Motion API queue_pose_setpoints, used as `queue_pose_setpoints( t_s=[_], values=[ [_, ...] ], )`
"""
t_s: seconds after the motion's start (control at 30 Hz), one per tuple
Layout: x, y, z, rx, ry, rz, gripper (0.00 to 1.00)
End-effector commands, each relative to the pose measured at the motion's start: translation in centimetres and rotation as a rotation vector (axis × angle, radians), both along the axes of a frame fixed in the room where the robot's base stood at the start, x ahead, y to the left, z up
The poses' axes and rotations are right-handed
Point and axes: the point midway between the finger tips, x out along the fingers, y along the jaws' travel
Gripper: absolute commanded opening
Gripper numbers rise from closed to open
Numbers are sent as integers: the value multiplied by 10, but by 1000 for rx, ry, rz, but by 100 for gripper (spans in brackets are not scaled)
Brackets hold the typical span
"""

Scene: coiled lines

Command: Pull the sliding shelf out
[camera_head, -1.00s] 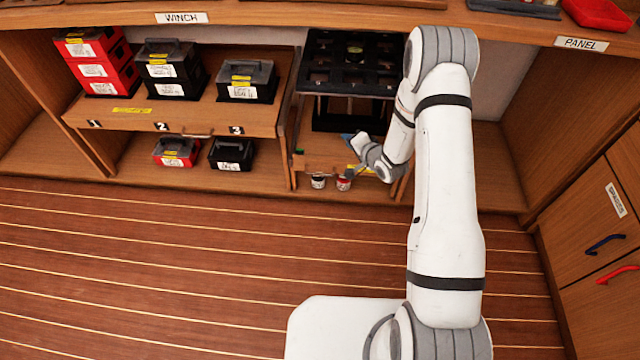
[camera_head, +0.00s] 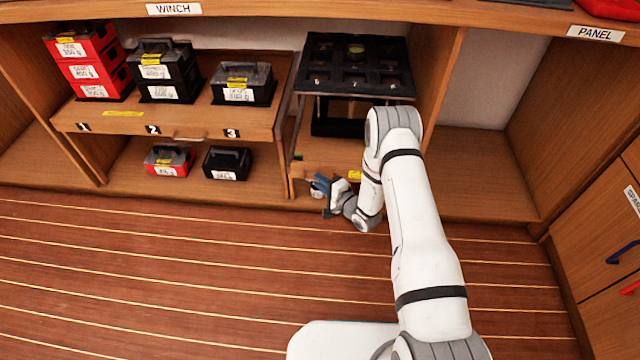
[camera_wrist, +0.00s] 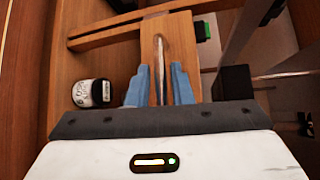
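A low wooden shelf board (camera_head: 325,167) with a yellow label sits below the black rack in the middle bay; my arm covers part of its front. My gripper (camera_head: 320,185) is at its front left. In the wrist view, a metal bar (camera_wrist: 160,55) on a wooden strip (camera_wrist: 149,30) lies between the blue fingers of my gripper (camera_wrist: 159,85). The fingers are apart, with gaps on both sides of the bar. Another wooden shelf (camera_head: 108,128), marked 1, 2 and 3, stands in the left bay with a handle (camera_head: 190,138) on its front.
A white labelled jar (camera_wrist: 92,93) stands close to the left finger in the wrist view. The black rack (camera_head: 340,80) is above the low board. Red and black cases (camera_head: 165,85) stand on the left shelf. The wooden floor (camera_head: 150,270) in front is clear.

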Motion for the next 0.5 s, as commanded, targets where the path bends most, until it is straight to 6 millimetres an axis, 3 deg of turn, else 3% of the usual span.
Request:
queue_pose_setpoints(
  t_s=[0.37, 0.5],
  values=[
    [7, 7, -1, 0, 0, -1, 20],
    [7, 7, -1, -1, -1, 0, 10]
  ],
)
